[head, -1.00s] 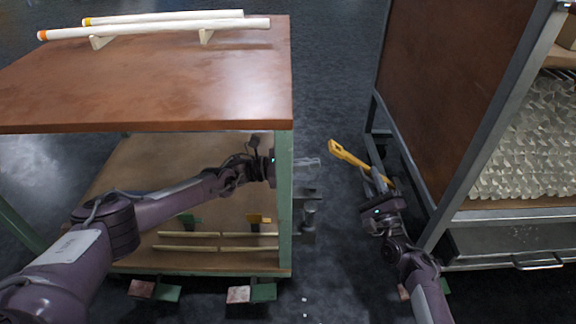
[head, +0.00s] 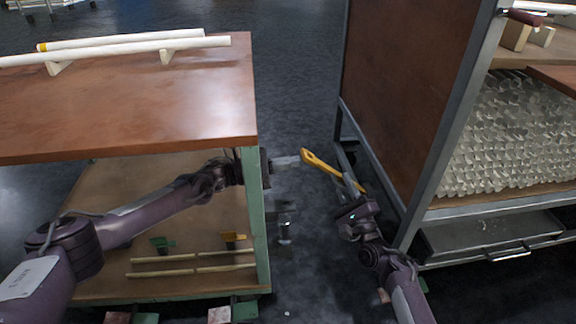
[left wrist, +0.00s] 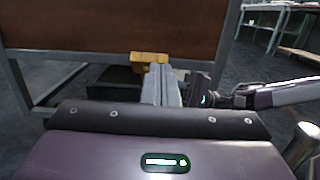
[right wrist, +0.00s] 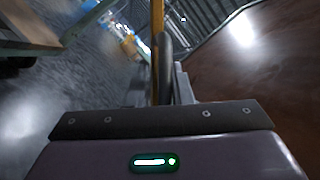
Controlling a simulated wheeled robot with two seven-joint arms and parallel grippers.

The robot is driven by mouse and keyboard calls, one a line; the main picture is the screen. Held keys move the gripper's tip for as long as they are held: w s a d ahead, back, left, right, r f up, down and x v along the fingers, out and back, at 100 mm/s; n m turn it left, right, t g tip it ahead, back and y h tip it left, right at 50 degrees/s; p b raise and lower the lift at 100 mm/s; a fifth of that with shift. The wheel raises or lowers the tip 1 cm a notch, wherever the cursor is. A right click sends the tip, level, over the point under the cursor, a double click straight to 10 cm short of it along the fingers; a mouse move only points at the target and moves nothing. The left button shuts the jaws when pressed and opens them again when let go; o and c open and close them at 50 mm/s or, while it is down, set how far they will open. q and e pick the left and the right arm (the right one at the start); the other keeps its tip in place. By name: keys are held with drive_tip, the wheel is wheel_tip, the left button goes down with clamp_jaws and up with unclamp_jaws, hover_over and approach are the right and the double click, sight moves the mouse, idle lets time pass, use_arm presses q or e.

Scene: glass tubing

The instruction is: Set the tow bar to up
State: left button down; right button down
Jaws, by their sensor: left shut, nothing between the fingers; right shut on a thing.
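The yellow tow bar (head: 325,166) slants up and left from the low end of the right-hand cart, its looped tip out over the gap. My right gripper (head: 346,176) is shut on the bar; in the right wrist view the bar (right wrist: 157,35) runs up between the fingers (right wrist: 170,75). My left gripper (head: 294,161) is shut and empty, its fingertips close to the bar's tip. In the left wrist view the yellow tip (left wrist: 149,58) shows just beyond the closed fingers (left wrist: 160,86). I cannot tell whether they touch. The bar's hinge is hidden behind my right gripper.
A brown-topped cart (head: 130,110) with white tubes (head: 120,50) stands at left; my left arm passes under its top, by a green post (head: 256,215). The right-hand cart (head: 410,90) holds stacked glass tubing (head: 500,135). Dark floor (head: 295,90) lies between them.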

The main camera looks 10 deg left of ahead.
drive_tip(key=c, duration=1.5)
unclamp_jaws()
drive_tip(key=shift+a+f, duration=0.15)
drive_tip(key=shift+a, duration=0.05)
